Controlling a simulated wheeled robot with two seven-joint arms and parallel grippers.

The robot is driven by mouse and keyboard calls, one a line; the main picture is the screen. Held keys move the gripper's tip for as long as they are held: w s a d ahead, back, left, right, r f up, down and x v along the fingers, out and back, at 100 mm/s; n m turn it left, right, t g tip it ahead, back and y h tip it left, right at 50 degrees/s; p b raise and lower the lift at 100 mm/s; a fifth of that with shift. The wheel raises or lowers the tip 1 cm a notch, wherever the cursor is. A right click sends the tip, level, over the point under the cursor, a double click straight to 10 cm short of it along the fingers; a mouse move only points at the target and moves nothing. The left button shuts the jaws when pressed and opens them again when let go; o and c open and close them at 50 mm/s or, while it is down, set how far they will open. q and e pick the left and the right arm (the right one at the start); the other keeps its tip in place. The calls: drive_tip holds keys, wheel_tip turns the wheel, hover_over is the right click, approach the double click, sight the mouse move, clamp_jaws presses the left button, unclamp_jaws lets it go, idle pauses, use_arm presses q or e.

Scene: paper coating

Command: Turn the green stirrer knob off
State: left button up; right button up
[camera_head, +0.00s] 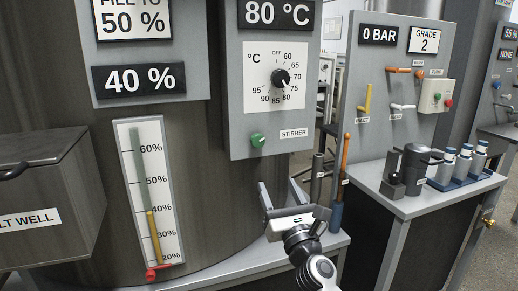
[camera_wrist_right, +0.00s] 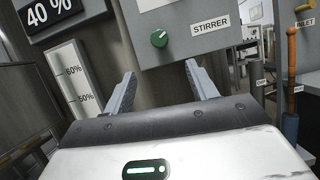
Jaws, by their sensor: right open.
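The green stirrer knob (camera_head: 257,140) sits on the lower left of the grey control panel, beside the STIRRER label (camera_head: 294,133). It also shows in the right wrist view (camera_wrist_right: 159,39), above and between the fingers, with its light pointer mark tilted. My right gripper (camera_head: 284,194) is open and empty, below the knob and apart from it. In the right wrist view its two fingers (camera_wrist_right: 160,85) point toward the panel. My left gripper is not in view.
A black temperature dial (camera_head: 281,77) sits above the knob on the same panel. A level gauge (camera_head: 152,190) stands to the left. An orange-handled lever (camera_head: 345,150) and a side bench (camera_head: 408,203) with bottles (camera_head: 463,162) are to the right.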

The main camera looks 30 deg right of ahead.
sight(259, 144)
drive_tip(key=p+x, duration=0.1)
drive_tip(key=x, duration=1.4)
drive_tip(key=shift+w+r, duration=0.2)
drive_tip(key=shift+w, duration=0.1)
drive_tip(key=c, duration=1)
